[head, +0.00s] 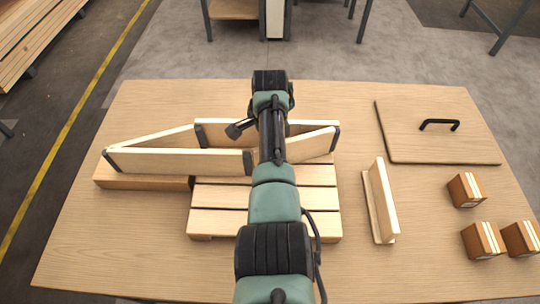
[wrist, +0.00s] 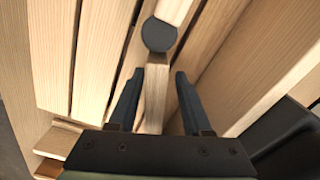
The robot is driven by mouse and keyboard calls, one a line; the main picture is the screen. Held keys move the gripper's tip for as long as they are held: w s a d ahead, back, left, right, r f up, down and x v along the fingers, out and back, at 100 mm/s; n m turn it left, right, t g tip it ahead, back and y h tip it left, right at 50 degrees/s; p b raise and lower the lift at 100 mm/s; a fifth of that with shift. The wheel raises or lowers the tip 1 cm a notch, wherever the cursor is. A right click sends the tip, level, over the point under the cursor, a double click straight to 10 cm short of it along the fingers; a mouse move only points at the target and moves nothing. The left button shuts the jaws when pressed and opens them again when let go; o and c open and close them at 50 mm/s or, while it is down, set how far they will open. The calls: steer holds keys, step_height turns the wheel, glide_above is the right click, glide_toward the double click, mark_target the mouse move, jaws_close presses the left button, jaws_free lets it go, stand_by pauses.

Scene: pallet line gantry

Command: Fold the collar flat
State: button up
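The collar (head: 180,161) is a pale wooden frame of upright boards with dark corner hinges. It stands skewed into a slanted four-sided shape, its left corner reaching out past the slatted pallet (head: 215,222) and over a low wooden piece. My arm hides part of its right side, and my gripper is not clear in the head view. In the wrist view my gripper (wrist: 158,76) is open. Its two dark fingers stand either side of a narrow board edge of the collar (wrist: 156,97), with gaps on both sides. A round dark hinge end (wrist: 159,35) lies just beyond the fingertips.
The low wooden piece (head: 135,182) adjoins the pallet's left side. On the table (head: 110,245), an L-shaped wooden piece (head: 382,205) stands right of the pallet. A flat panel with a black handle (head: 440,125) lies at back right. Three brown blocks (head: 478,240) sit at the right.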

steer(key=shift+s, duration=0.1)
step_height(320, 180, up, 13)
steer(key=shift+f+p, duration=0.1)
steer(key=shift+p, duration=0.85)
